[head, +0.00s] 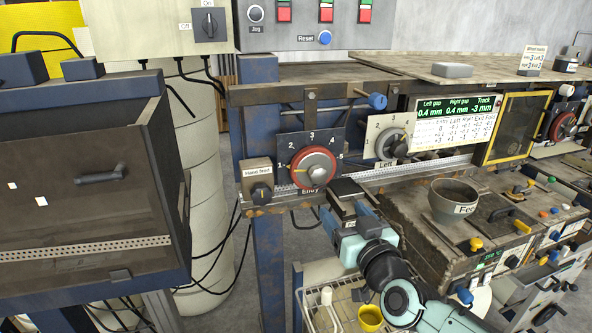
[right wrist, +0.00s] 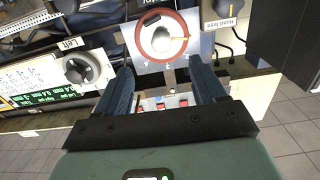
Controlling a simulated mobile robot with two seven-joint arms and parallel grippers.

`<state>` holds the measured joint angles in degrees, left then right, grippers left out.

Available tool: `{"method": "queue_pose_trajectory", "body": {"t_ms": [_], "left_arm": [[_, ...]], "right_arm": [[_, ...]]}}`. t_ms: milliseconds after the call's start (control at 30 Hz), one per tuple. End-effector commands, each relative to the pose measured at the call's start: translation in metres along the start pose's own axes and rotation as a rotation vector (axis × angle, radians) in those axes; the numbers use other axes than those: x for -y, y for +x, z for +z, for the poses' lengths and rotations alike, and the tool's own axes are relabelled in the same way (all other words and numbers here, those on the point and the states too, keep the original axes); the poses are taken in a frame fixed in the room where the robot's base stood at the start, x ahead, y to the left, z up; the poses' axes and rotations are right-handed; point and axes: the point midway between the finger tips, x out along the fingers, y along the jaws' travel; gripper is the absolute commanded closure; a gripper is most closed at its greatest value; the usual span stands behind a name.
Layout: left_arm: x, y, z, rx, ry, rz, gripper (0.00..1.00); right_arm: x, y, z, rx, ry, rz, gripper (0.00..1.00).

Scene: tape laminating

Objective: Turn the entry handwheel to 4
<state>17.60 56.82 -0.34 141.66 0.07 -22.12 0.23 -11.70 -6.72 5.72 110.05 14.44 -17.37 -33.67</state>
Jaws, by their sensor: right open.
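The entry handwheel (head: 315,166) has a red rim and a grey hub, on a dark plate numbered 1 to 5 above the "Entry" label. Its yellow mark points left, at about 1. The wheel also shows upside down at the top of the right wrist view (right wrist: 162,37). My right gripper (head: 350,207) is open and empty, just below and right of the wheel in the head view. In the right wrist view its blue fingers (right wrist: 165,80) are spread below the wheel, apart from its rim. My left gripper is not in view.
A hand feed knob box (head: 257,180) sits close left of the wheel. The "Left" dial (head: 390,143) and the green readout (head: 455,107) are to its right. A grey feed bowl (head: 454,202) stands on the bench. A wire basket (head: 345,308) is below my right arm.

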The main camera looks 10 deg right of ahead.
Motion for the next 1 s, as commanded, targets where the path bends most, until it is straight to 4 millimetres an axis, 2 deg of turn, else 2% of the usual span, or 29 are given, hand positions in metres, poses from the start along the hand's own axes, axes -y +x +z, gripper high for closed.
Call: {"method": "queue_pose_trajectory", "body": {"t_ms": [133,267,500,700,833,1000], "left_arm": [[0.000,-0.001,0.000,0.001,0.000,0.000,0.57],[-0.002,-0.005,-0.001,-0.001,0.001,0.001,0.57],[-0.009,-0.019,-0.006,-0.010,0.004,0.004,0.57],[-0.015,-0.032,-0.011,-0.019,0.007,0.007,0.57],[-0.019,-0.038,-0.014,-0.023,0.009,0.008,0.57],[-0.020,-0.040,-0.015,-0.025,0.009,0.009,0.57]], "right_arm": [[0.000,0.002,-0.010,-0.018,-0.003,0.000,0.30],[0.001,0.020,-0.010,-0.016,-0.003,-0.001,0.30],[0.000,0.072,-0.012,-0.016,-0.002,0.000,0.30],[0.000,0.108,-0.013,-0.017,-0.003,0.000,0.30],[0.000,0.123,-0.013,-0.017,-0.003,0.001,0.30],[0.000,0.131,-0.011,-0.017,-0.003,0.000,0.30]]}}
